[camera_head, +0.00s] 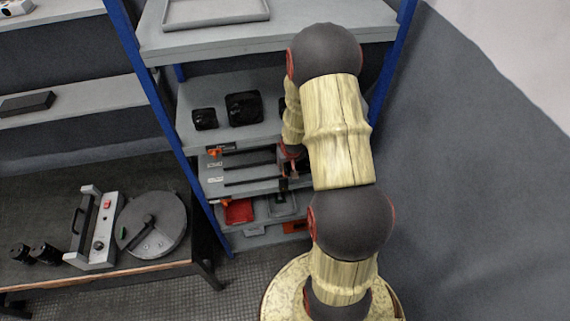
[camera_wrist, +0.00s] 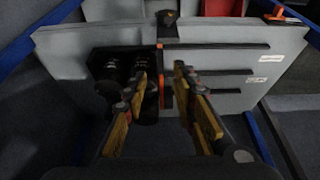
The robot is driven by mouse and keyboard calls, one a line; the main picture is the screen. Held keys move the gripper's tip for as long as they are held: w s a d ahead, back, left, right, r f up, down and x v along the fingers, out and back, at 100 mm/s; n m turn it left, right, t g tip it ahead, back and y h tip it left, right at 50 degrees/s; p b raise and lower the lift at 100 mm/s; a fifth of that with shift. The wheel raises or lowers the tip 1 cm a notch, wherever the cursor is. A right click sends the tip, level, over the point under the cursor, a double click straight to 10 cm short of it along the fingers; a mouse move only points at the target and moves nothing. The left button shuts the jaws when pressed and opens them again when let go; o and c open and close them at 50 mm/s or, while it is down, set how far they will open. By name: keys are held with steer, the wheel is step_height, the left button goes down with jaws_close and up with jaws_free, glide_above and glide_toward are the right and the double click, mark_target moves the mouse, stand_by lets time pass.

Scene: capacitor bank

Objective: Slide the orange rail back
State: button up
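In the wrist view, a narrow upright orange strip (camera_wrist: 161,92), which looks like the orange rail, shows between the fingers of my gripper (camera_wrist: 162,78), beside dark cylinders (camera_wrist: 110,70). The fingers are apart, one on each side, with a gap around the strip; I cannot tell how far beyond the fingertips it lies. Smaller orange bits sit by the dark bars on the grey panel (camera_wrist: 215,42). In the head view, my gripper (camera_head: 290,168) is at the lower shelf, mostly hidden behind my arm, and the orange strip cannot be made out there.
In the head view, black blocks (camera_head: 243,107) stand on the shelf above. A red bin (camera_head: 238,211) sits on the shelf below. Blue posts (camera_head: 165,120) bound the rack. A bench at left holds a round grey device (camera_head: 150,224). Floor at right is clear.

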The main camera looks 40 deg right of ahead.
mark_target(285, 168)
steer(key=b+x, duration=0.2)
steer(key=x, duration=0.5)
steer(key=shift+w+d+f, duration=0.1)
steer(key=shift+w+f, duration=0.15)
steer(key=shift+f, duration=0.05)
steer(key=c, duration=0.3)
steer(key=c, duration=0.4)
jaws_close()
